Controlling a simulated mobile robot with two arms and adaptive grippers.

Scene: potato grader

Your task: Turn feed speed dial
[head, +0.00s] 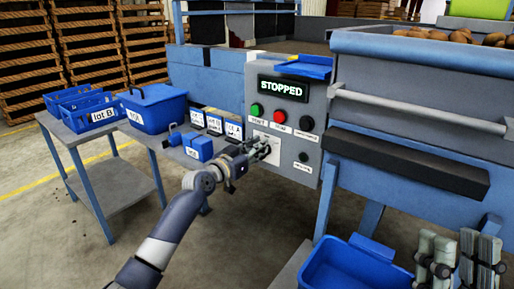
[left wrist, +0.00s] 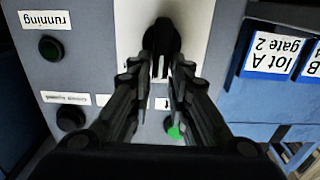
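The control panel (head: 285,110) has a display reading STOPPED (head: 283,89). A black dial (left wrist: 161,37) with a narrow grip bar sits on a white plate in the left wrist view, which is upside down. My left gripper (head: 268,149) is at the panel front and hides most of this dial in the head view. In the left wrist view, its fingertips (left wrist: 161,66) lie close together, one on each side of the grip bar. Whether they press on it is unclear. My right gripper (head: 459,262) is at the lower right, fingers apart, with nothing seen between them.
The panel also carries a green button (head: 257,110), a red button (head: 279,117) and a black knob (head: 307,123). A blue bin (head: 345,268) stands below right. A table (head: 110,152) with blue crates is at left. A grey bar (head: 420,110) juts out right of the panel.

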